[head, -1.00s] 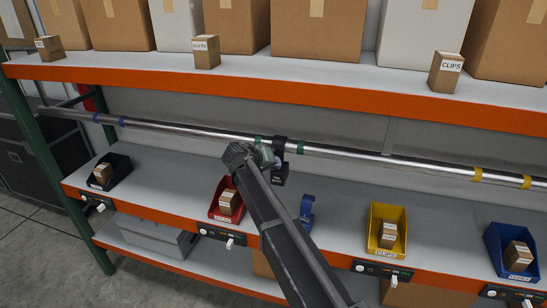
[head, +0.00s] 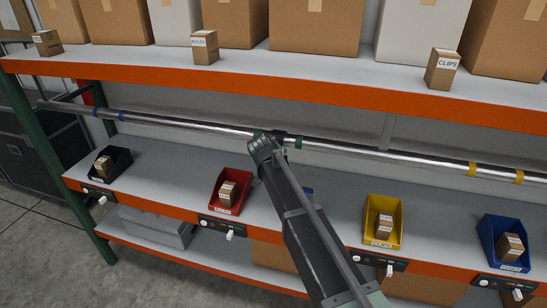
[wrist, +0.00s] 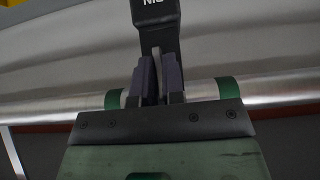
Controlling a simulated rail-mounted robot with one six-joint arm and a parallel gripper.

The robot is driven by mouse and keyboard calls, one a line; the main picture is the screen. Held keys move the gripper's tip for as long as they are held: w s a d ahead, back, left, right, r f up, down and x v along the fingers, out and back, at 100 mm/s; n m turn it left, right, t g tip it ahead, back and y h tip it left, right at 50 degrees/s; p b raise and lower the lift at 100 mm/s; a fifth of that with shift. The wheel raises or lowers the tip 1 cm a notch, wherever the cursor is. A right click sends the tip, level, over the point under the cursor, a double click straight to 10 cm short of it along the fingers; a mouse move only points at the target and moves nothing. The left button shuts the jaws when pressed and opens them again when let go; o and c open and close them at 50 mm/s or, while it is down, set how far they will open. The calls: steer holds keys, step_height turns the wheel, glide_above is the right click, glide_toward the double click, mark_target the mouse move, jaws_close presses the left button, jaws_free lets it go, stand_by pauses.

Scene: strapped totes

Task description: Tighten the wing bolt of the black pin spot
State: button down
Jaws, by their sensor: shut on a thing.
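The black pin spot (wrist: 155,14) hangs by its clamp from the silver pipe (wrist: 285,86), between two green bands, in the wrist view. Lettering on it reads upside down. In the head view my arm hides nearly all of it; only a dark bit of the clamp (head: 279,133) shows at the pipe. My gripper (wrist: 160,72) is shut on the wing bolt (wrist: 157,57), a thin grey piece between the two dark fingers. The fingers hide most of the bolt. In the head view the fingertips are hidden behind my wrist.
The pipe runs across the rack between an upper shelf (head: 330,80) with boxes and a lower shelf (head: 160,180). Below the pipe stand a black bin (head: 92,176), a red bin (head: 212,205), a yellow bin (head: 370,225) and a blue bin (head: 490,245). A blue item (head: 308,190) is partly behind my arm.

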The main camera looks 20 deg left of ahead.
stand_by(0.5)
steer(key=c, duration=1.3)
jaws_free()
steer(key=shift+o, duration=0.2)
steer(key=s+d+r+p, duration=0.1)
steer(key=s+r+p, duration=0.1)
steer(key=s, duration=1.2)
steer(key=shift+d, duration=0.15)
steer(key=shift+r, duration=0.1)
